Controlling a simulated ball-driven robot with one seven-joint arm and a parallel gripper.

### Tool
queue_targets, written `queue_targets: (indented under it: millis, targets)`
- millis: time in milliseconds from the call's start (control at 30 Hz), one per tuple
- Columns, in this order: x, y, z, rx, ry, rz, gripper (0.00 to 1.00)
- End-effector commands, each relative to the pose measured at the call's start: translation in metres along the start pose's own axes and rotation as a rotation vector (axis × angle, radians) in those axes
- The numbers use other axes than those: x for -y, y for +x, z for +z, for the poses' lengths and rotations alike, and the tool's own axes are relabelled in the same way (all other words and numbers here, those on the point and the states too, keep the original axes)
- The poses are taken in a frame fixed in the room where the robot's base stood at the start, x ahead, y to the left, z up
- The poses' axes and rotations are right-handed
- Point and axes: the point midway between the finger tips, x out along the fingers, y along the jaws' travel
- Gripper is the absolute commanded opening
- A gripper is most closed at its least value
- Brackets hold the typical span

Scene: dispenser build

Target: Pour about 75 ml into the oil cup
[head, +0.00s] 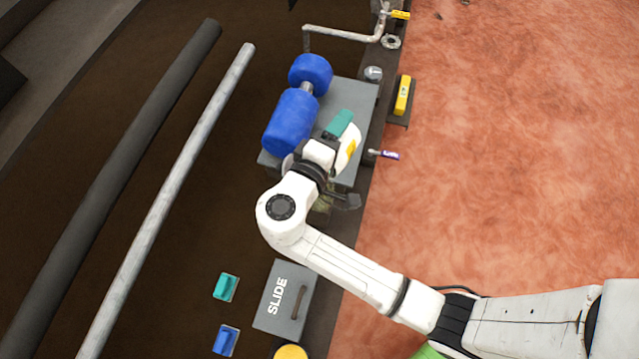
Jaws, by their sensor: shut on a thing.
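My gripper (332,139) is over the grey bench plate, to the right of the big blue cylinders. It is shut on a white bottle (351,147) with a yellow label patch. A teal block-like part (340,122) shows at the bottle's far end, perhaps its cap. The fingertips are mostly hidden by the wrist. A small round clear or grey vessel (373,73) stands near the plate's far right corner; I cannot tell if it is the oil cup. No liquid stream is visible.
A yellow object (403,95) sits on a side ledge. A grey SLIDE panel (274,312), teal and blue blocks are nearer. The reddish floor is open at right.

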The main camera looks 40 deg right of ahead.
Motion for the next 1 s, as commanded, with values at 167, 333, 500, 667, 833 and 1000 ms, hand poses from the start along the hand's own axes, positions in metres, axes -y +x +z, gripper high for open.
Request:
queue_targets:
  millis: [167, 333, 500, 667, 833, 1000]
  targets:
    - [-0.001, -0.002, 0.000, -0.001, 0.000, 0.019, 0.10]
    - [-0.002, -0.004, 0.000, -0.002, 0.000, 0.036, 0.10]
    - [-0.002, -0.005, 0.000, -0.003, 0.001, 0.053, 0.10]
    - [-0.003, -0.007, 0.000, -0.004, 0.001, 0.069, 0.10]
    - [-0.004, -0.008, 0.000, -0.005, 0.001, 0.082, 0.10]
    - [-0.003, 0.008, 0.000, 0.006, 0.005, -0.083, 0.10]
